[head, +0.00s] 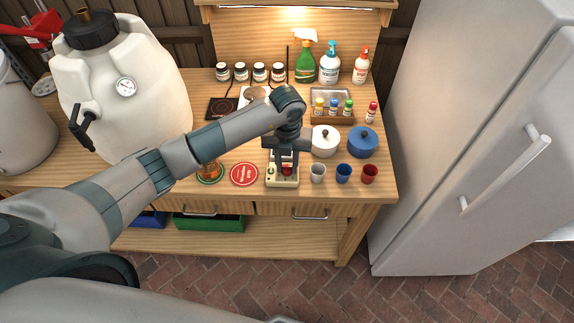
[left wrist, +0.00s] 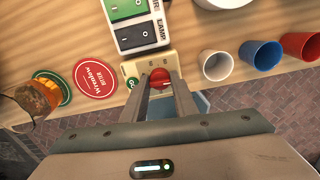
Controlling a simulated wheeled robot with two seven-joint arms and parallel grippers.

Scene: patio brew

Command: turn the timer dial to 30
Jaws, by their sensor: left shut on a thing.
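The timer is a small cream box (head: 281,184) at the front edge of the wooden bench, below my left arm in the head view. In the left wrist view its cream body (left wrist: 142,65) carries a red dial (left wrist: 160,77) and a small green mark at its left corner. My left gripper (left wrist: 161,84) points down at the box, its two fingers shut on the red dial from either side. In the head view the left gripper (head: 287,166) hides much of the timer. The dial's pointer and numbers cannot be read. My right gripper is not in view.
A switch box (left wrist: 136,22) with green and black rockers stands just behind the timer. A red round coaster (head: 244,174) lies left of it. A white cup (head: 318,172), a blue cup (head: 343,173) and a red cup (head: 369,174) stand to its right.

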